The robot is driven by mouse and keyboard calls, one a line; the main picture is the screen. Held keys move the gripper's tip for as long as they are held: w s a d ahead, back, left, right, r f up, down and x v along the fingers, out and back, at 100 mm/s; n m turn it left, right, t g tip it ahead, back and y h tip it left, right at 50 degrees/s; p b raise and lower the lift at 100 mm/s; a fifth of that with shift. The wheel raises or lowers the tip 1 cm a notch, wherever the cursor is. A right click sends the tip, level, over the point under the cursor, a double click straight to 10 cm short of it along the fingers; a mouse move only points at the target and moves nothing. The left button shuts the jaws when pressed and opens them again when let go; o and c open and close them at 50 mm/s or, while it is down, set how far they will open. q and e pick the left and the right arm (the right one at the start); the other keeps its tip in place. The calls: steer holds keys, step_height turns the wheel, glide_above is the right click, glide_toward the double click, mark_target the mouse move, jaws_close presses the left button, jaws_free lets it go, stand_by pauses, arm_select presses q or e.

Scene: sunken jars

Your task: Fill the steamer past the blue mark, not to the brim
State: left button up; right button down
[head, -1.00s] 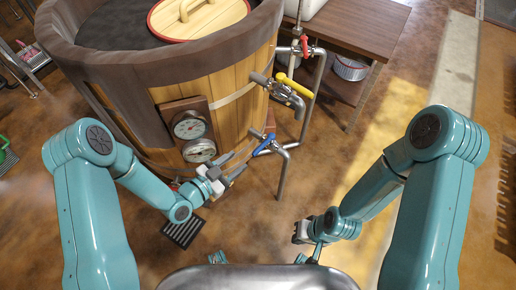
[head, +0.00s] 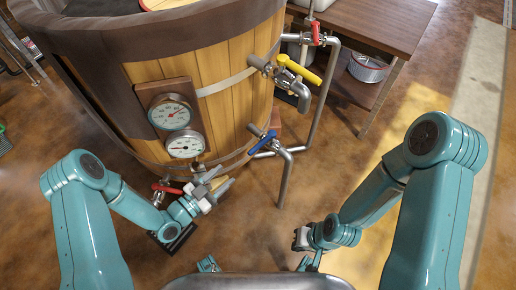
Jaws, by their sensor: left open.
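The steamer appears to be the large wooden vat (head: 228,68) with a dark rim, at the upper left. Its inside is mostly out of view and I see no blue mark. Two round gauges, an upper one (head: 170,113) and a lower one (head: 186,145), sit on its front. A yellow-handled valve (head: 299,70) and a blue-handled valve (head: 262,142) are on its right side. A red lever (head: 168,189) is low on the front. My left gripper (head: 221,181) is open, right of the red lever and below the gauges. My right gripper (head: 302,238) is low, away from the vat; its jaws are unclear.
A metal pipe with a red handle (head: 316,33) rises right of the vat. A brown table (head: 385,25) with a metal basket (head: 367,67) below stands behind. The brown floor between my arms is clear.

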arm_select(q)
steer(key=b, duration=0.2)
glide_toward(269, 137)
steer(key=x, duration=0.3)
steer(key=f+x, duration=0.1)
steer(key=x, duration=0.1)
steer(key=shift+w+a, duration=0.15)
steer(key=shift+c, duration=0.3)
jaws_close()
